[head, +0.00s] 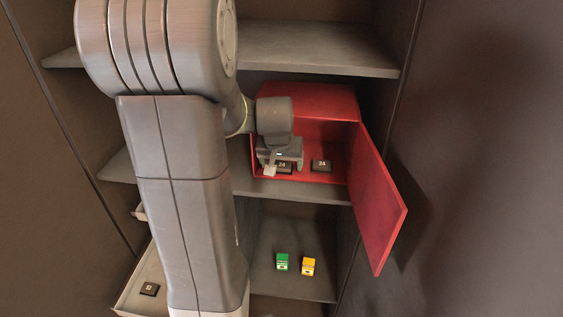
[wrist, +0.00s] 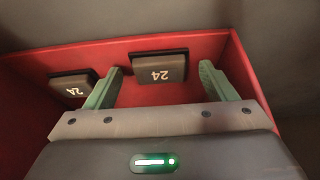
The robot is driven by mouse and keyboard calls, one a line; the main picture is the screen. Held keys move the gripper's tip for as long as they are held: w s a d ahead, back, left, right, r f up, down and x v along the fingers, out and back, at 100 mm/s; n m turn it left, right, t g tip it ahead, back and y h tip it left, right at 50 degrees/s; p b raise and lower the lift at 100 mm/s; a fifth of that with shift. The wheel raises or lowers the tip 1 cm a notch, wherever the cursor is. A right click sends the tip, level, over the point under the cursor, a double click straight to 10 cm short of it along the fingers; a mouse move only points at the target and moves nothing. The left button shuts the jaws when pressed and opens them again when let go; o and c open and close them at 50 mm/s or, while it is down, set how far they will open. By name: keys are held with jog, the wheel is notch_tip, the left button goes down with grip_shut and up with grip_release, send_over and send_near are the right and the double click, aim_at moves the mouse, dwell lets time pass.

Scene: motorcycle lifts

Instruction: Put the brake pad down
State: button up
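Two dark brake pads marked 24 lie apart on the floor of an open red box (head: 326,130). The left pad (head: 284,167) is at my gripper (head: 281,158), and the right pad (head: 321,166) stands clear of it. In the wrist view, my gripper (wrist: 160,73) is open, with its greenish fingers spread wide. One pad (wrist: 158,68) lies in line with the gap between them, with space visible on both sides. The other pad (wrist: 74,86) is left of the left finger, partly hidden behind it. The red box's rim (wrist: 110,45) shows behind both pads.
The box's red door (head: 380,195) hangs open to the right. On the shelf below stand a green box (head: 282,262) and a yellow box (head: 308,266). A pad marked 32 (head: 149,289) lies in a pale open drawer (head: 133,290) at lower left. My arm hides the middle left.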

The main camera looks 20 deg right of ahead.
aim_at(281, 166)
jog(key=shift+r, duration=0.1)
jog(key=shift+s+a+r, duration=0.1)
jog(key=shift+r, duration=0.45)
jog(key=shift+s+a+r, duration=0.25)
jog(key=shift+s+r, duration=0.15)
jog(key=shift+r, duration=0.1)
jog(key=shift+s+a+r, duration=0.2)
jog(key=shift+s+r, duration=0.15)
jog(key=shift+r, duration=0.1)
jog(key=s+a+b, duration=0.1)
jog(key=s+a, duration=0.5)
jog(key=s, duration=0.3)
jog(key=shift+s+b, duration=0.3)
jog(key=shift+b, duration=0.1)
